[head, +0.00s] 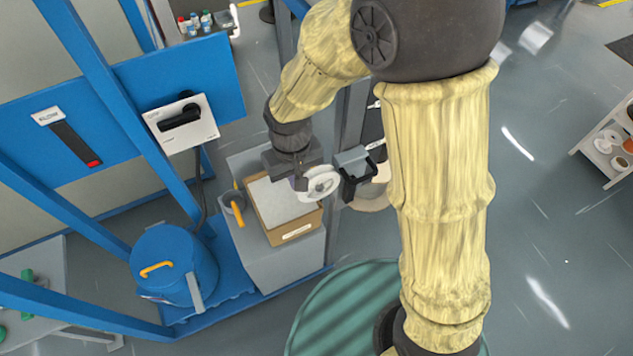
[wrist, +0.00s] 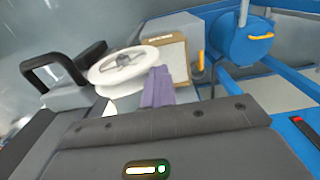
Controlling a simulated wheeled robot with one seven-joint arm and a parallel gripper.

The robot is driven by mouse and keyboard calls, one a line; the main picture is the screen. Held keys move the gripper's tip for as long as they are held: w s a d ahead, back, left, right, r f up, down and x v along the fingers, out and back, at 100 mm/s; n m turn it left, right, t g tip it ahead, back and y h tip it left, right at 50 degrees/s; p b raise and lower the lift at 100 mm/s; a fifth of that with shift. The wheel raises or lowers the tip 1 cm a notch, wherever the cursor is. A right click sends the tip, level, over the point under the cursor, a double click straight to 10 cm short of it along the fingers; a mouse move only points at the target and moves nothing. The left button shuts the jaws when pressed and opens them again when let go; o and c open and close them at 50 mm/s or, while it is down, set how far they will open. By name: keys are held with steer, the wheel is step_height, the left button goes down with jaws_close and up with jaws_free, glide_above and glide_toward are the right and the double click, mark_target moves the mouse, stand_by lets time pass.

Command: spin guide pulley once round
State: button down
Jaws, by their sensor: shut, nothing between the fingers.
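The guide pulley (head: 321,181) is a white wheel with a grey hub, beside the open cardboard box in the head view. It also shows large in the wrist view (wrist: 112,72), with its spoked face visible. My gripper (head: 299,184) is at the pulley's left edge in the head view, partly hidden by the wrist and the wheel. In the wrist view its purple fingers (wrist: 158,86) are together, with nothing between them, at the near right of the pulley's rim. I cannot tell whether they touch the rim.
A grey housing with a black handle (head: 355,170) stands right beside the pulley. The cardboard box (head: 293,233) sits on a grey cabinet left of it. A blue barrel (head: 175,262), blue frame posts and a switch box (head: 181,123) stand further left.

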steer(key=f+b, duration=0.1)
steer(key=f, duration=0.1)
steer(key=f+b, duration=0.2)
steer(key=f, duration=0.1)
steer(key=shift+s+a+f, duration=0.15)
steer(key=shift+s+f, duration=0.05)
steer(key=shift+s+a+r+b, duration=0.1)
steer(key=shift+s+a, duration=0.1)
steer(key=shift+a, duration=0.2)
steer(key=shift+s+a+f+b, duration=0.1)
steer(key=shift+s+a, duration=0.15)
steer(key=shift+a, duration=0.2)
steer(key=shift+s+a+r+b, duration=0.1)
steer(key=shift+s+a, duration=0.1)
steer(key=shift+a, duration=0.2)
